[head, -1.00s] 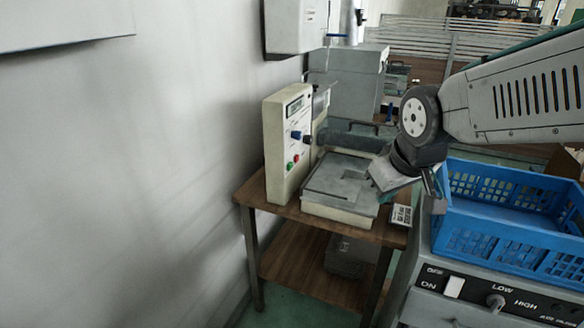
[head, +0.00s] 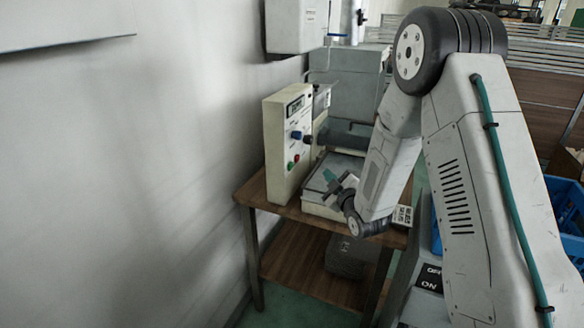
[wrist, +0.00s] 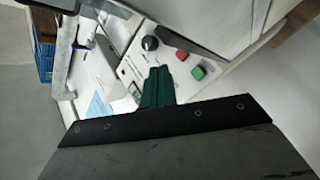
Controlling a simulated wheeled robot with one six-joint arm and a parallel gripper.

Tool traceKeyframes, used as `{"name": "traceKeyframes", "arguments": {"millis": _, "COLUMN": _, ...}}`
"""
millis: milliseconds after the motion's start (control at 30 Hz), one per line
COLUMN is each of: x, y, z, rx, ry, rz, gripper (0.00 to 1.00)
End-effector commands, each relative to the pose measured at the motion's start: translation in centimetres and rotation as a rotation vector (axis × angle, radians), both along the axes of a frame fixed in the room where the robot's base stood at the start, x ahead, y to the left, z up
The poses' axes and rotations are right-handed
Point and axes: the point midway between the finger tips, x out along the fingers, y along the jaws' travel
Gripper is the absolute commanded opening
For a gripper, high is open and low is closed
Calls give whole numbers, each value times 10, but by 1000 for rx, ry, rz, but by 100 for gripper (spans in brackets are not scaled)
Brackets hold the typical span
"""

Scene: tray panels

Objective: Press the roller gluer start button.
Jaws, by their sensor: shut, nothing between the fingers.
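The roller gluer (head: 283,150) stands on a wooden table, its upright cream panel facing right with a display and dark knobs. Low on the panel are a red button (head: 296,158) and a green button (head: 290,166). The wrist view also shows the red button (wrist: 181,54) and the green button (wrist: 198,72), right of the fingertips. Their labels are not legible. My gripper (head: 331,177), with green fingers, is shut and empty, over the gluer's flat bed to the right of the buttons and apart from them. The shut fingers (wrist: 157,86) also show in the wrist view.
The wooden table (head: 258,190) has a lower shelf. A grey wall is at the left. A blue crate (head: 566,205) stands at the right, mostly behind my arm. A white box (head: 297,25) hangs on the wall above the gluer.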

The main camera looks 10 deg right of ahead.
Motion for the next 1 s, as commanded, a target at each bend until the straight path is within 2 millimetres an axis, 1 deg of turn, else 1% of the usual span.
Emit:
{"name": "traceKeyframes", "arguments": {"millis": 67, "x": 0, "y": 0, "z": -3, "rx": -3, "ry": -16, "rz": 2, "gripper": 0}}
{"name": "traceKeyframes", "arguments": {"millis": 367, "x": -1, "y": 0, "z": -2, "rx": -3, "ry": -22, "rz": 3, "gripper": 0}}
{"name": "traceKeyframes", "arguments": {"millis": 500, "x": 1, "y": 4, "z": -2, "rx": -3, "ry": -22, "rz": 5, "gripper": 0}}
{"name": "traceKeyframes", "arguments": {"millis": 667, "x": 11, "y": 17, "z": -2, "rx": -3, "ry": -22, "rz": 6, "gripper": 0}}
{"name": "traceKeyframes", "arguments": {"millis": 1000, "x": 38, "y": 55, "z": -2, "rx": -3, "ry": -22, "rz": 6, "gripper": 0}}
